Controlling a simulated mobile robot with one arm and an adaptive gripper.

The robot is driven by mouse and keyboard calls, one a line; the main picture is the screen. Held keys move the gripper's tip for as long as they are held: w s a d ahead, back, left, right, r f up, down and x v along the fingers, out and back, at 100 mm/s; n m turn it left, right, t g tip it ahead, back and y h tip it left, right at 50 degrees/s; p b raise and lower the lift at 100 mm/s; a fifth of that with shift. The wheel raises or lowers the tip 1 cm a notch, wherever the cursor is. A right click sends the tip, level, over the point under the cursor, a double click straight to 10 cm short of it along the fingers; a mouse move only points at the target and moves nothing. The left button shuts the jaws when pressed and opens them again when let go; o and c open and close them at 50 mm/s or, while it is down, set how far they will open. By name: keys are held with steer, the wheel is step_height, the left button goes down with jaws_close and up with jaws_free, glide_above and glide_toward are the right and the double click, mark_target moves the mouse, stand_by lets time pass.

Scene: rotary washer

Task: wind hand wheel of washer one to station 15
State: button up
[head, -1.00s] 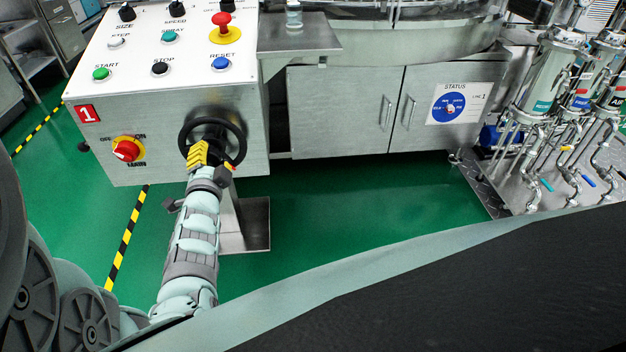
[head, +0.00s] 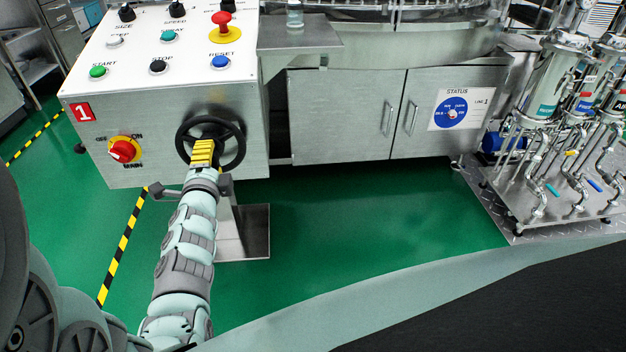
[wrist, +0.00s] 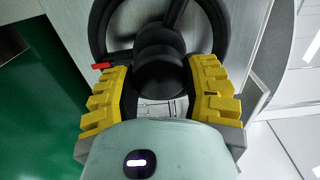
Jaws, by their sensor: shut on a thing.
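The black hand wheel (head: 240,143) is on the front of the control cabinet marked with a red 1 (head: 83,112). My gripper (head: 203,152) is at the lower left of the wheel, its yellow fingers in front of it. In the wrist view my gripper (wrist: 157,90) has its two yellow fingers on either side of the wheel's black handle knob (wrist: 160,75), shut on it. The wheel's rim and a spoke (wrist: 175,14) show behind. A small red pointer (wrist: 102,66) shows at the left. Station numbers are not readable.
A red main switch (head: 123,150) is left of the wheel. Buttons and a red emergency stop (head: 225,20) are on the sloped panel above. Steel cabinet doors (head: 345,115) stand to the right, with piping (head: 565,140) beyond. Green floor is open in front.

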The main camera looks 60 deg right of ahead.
steer(key=o, duration=1.3)
steer(key=v, duration=1.2)
